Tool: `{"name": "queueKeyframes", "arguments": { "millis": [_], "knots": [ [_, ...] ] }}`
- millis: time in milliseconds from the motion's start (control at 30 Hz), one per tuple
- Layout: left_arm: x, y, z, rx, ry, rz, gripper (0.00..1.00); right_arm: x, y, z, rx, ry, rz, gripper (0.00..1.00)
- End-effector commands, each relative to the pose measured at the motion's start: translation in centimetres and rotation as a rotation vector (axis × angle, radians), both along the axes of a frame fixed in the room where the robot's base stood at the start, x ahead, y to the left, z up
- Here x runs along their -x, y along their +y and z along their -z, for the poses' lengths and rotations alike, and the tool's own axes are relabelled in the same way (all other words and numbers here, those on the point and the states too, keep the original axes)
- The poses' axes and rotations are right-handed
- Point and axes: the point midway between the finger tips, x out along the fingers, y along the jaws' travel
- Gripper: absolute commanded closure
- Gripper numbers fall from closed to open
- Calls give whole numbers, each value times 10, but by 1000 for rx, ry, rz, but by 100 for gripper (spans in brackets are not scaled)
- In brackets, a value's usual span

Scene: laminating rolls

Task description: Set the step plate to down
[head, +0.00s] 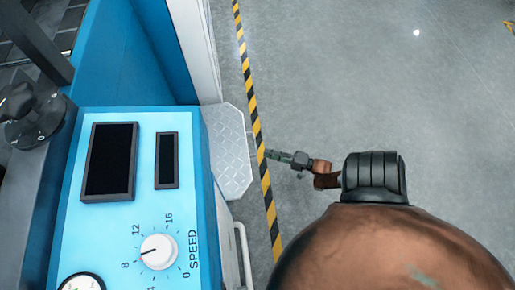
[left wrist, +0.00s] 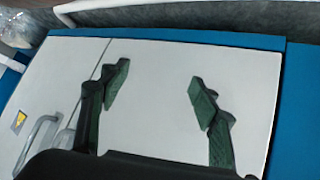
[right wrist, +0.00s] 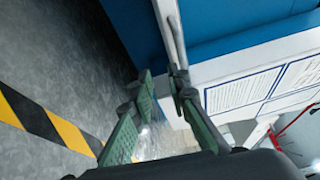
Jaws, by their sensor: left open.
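The step plate (head: 232,150) is a grey diamond-tread plate with cut corners, beside the blue machine in the head view. Its tread face shows from above; I cannot tell its exact tilt. My right gripper (head: 268,153) is just right of that edge, over the striped tape, pointing toward the plate. In the right wrist view its fingers (right wrist: 162,82) are partly apart, with a gap between the tips and no clear hold. My left gripper (left wrist: 158,80) is open and empty before a white panel, outside the head view.
The blue machine's control panel (head: 125,235) has a speed dial (head: 158,252) and dark displays. Yellow-black floor tape (head: 251,100) runs alongside. The grey floor (head: 350,80) to the right is clear. A white panel (left wrist: 155,110) with a handle faces my left wrist.

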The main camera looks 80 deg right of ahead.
Motion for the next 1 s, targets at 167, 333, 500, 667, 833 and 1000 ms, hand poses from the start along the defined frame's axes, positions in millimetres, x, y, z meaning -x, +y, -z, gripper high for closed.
{"name": "queueKeyframes", "arguments": {
  "millis": [167, 333, 500, 667, 833, 1000],
  "knots": [
    [0, 0, 0, 0, -1, 0, 43, 28, 1, -4, 4, -16, -4, 84],
    [0, 0, -1, 0, -1, -1, 43, 46, 2, -5, 7, -24, -5, 84],
    [0, 0, -1, 0, -1, -1, 43, 51, 2, -6, 7, -28, -5, 84],
    [0, 0, -1, 0, -1, -1, 43, 51, 2, -7, 7, -29, -5, 84],
    [0, 0, -1, 0, -2, -1, 43, 50, 1, -7, 7, -30, -5, 84],
    [0, 0, -1, -1, -2, 0, 43, 50, 1, -7, 7, -31, -5, 84]
  ]
}}
